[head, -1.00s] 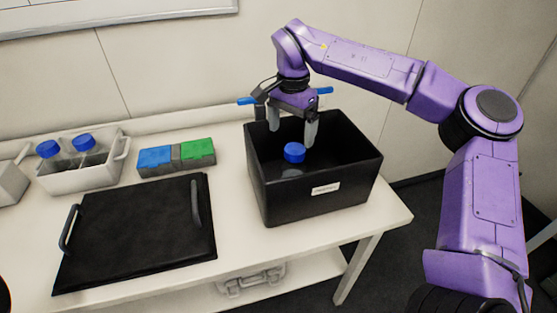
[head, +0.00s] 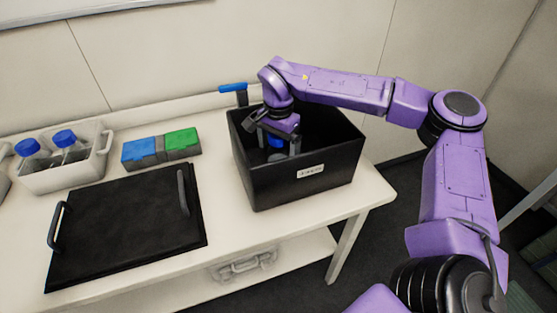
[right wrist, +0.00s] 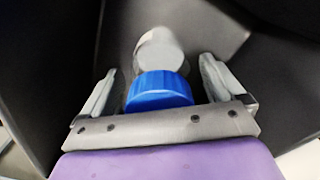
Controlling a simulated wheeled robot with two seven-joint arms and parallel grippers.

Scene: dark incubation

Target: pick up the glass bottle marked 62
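A glass bottle with a blue cap (head: 276,141) stands inside the black box (head: 300,187); no number on it can be read. My right gripper (head: 278,148) is down inside the box at this bottle. In the right wrist view the blue cap (right wrist: 159,89) lies between the two fingers, with a gap on each side, so the gripper is open and not holding it. The lower part of the bottle is hidden by the box wall in the head view. My left gripper is not in view.
A white carrier (head: 70,179) holds two blue-capped bottles at the left. A blue and green block rack (head: 161,147) stands beside it. A black lid (head: 125,228) with two handles lies on the white table. The box walls closely surround my right gripper.

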